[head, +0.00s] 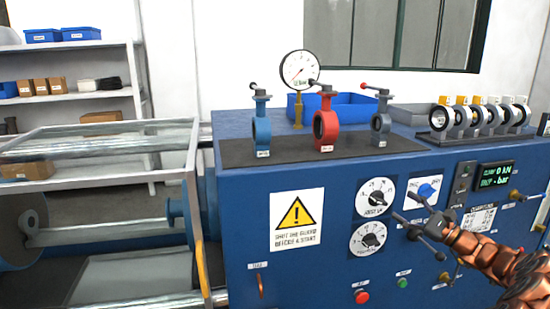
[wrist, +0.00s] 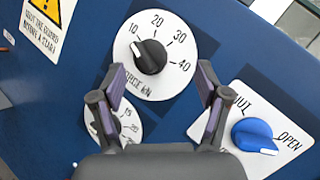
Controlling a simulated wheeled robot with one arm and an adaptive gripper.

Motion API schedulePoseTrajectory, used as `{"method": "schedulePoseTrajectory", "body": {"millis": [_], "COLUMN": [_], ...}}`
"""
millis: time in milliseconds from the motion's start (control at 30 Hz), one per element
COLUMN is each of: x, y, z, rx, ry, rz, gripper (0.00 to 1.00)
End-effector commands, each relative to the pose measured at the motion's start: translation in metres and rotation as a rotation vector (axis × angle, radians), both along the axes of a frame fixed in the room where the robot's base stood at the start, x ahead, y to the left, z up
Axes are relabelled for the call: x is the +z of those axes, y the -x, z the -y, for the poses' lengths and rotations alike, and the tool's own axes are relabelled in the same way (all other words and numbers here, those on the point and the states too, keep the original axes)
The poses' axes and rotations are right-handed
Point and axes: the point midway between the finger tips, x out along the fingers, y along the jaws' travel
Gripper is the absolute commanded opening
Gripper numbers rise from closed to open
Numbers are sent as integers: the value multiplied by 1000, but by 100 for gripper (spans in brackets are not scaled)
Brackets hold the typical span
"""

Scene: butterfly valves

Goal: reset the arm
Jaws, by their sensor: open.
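My gripper (head: 420,228) is at the lower right in the head view, in front of the blue control panel (head: 332,268). Its two fingers are spread apart with nothing between them. In the wrist view my gripper (wrist: 160,93) faces the panel, with a white dial and its black knob (wrist: 150,56) showing beyond and between the fingertips. It looks apart from the knob, though the exact gap is hard to tell. A blue knob (wrist: 254,135) on a white plate marked OPEN is to the right of the fingers. A second dial (wrist: 128,124) is partly hidden behind my gripper.
On the bench top stand a blue valve (head: 262,130), a red valve (head: 326,125), a grey valve (head: 381,124) and a pressure gauge (head: 299,69). Several ring-shaped parts (head: 480,118) stand at the right. A railed guard frame (head: 100,185) is at left.

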Motion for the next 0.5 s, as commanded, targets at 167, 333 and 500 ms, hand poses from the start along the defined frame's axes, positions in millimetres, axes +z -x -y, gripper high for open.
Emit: {"method": "schedulePoseTrajectory", "body": {"millis": [167, 333, 500], "x": [26, 38, 38], "y": [21, 58, 108], "z": [-100, -183, -252], "rx": [187, 357, 517], "ry": [109, 236, 381], "rz": [-3, -4, 0], "gripper": [75, 75, 75]}}
